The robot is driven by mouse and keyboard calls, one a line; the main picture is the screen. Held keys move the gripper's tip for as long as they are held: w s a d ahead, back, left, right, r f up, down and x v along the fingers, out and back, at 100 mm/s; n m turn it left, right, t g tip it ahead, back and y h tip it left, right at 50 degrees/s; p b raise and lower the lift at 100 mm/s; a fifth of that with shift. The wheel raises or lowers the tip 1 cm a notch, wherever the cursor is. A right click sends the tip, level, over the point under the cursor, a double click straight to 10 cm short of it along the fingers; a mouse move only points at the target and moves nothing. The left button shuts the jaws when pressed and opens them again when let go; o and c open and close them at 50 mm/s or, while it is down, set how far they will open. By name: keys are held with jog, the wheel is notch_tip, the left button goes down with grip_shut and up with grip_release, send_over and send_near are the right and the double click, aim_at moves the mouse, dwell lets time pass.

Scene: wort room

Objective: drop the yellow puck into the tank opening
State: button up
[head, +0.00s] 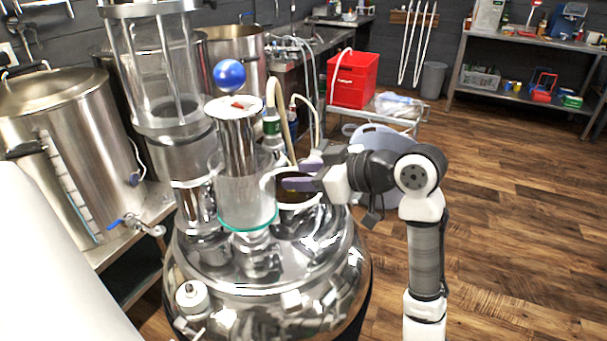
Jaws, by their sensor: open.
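My gripper (303,174) is open, with its two purple-grey fingers pointing left over the top of the shiny steel tank (345,265). The tank opening (298,194), a round dark hole with a pale rim, appears just below and behind the fingers, which partly cover it. I cannot make out the yellow puck anywhere. No puck shows between the fingers. The inside of the opening is too dark and small to tell what is in it.
Left of my gripper, a clear cylinder (240,200) and a steel column (237,140) rise from the tank. A blue ball (229,75) is above them. Hoses (280,115) stand close behind. A red crate (352,80) is farther back. The wooden floor (510,200) at right is clear.

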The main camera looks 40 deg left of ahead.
jog(key=b+v, duration=0.2)
jog(key=v, duration=1.1)
jog(key=shift+d, duration=0.35)
jog(key=shift+w+d, duration=0.1)
jog(key=shift+w, duration=0.05)
